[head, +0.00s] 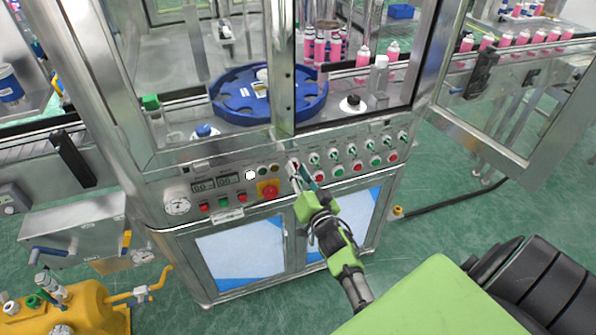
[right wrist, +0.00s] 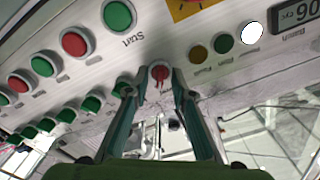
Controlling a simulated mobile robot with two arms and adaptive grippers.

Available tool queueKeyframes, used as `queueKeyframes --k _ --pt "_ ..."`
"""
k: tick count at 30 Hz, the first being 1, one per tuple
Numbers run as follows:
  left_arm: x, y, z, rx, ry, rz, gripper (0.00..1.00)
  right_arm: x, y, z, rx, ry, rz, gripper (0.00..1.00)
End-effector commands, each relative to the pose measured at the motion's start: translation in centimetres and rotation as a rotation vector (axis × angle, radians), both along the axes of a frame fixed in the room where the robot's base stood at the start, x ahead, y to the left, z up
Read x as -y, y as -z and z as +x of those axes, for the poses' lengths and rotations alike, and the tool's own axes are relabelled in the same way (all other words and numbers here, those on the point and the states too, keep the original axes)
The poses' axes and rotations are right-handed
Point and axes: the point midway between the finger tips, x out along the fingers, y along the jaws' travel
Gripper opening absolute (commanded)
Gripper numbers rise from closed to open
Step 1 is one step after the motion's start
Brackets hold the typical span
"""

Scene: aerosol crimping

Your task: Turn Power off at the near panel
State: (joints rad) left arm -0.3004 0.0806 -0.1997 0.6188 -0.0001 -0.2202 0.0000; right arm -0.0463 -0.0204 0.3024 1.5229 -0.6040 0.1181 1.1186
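The near panel (head: 225,198) is the slanted metal front of the cabinet, with knobs, buttons and displays. A small red knob (right wrist: 159,73) sits between my right gripper's fingertips in the right wrist view; I cannot read a Power label by it. My right gripper (head: 301,177) reaches the panel's middle, its two fingers apart on either side of that knob. In the right wrist view the fingertips (right wrist: 161,77) leave a narrow gap around it; I cannot tell whether they touch it. In the head view the fingers partly hide the knob. My left gripper is not in view.
A red emergency button on a yellow plate (head: 268,189) is just left of my right gripper. A green Start button (right wrist: 118,15) is close by. Green knobs (head: 332,154) run rightward. Glass doors and a blue turntable (head: 225,100) stand above; a yellow machine (head: 85,305) stands lower left.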

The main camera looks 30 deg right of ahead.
Motion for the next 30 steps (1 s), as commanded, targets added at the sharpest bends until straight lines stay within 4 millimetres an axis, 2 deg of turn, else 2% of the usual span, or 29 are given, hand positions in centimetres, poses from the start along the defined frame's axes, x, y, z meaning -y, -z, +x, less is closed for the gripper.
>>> queueKeyframes --k 7,9,10,21,30 --pt "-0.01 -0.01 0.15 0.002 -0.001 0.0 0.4 0.03 0.02 0.04 0.0 0.0 0.0 0.23" --pt "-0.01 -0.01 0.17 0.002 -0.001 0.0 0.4 0.02 0.02 0.04 0.0 0.0 0.0 0.05" --pt "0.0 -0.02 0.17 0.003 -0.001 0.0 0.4 0.02 0.02 0.04 0.0 0.0 0.0 0.0" --pt "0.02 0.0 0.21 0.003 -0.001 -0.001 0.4 0.01 0.02 0.03 -0.004 0.0 -0.018 0.0" --pt "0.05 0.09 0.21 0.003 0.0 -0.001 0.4 0.0 0.01 0.06 -0.039 -0.001 -0.163 0.0"
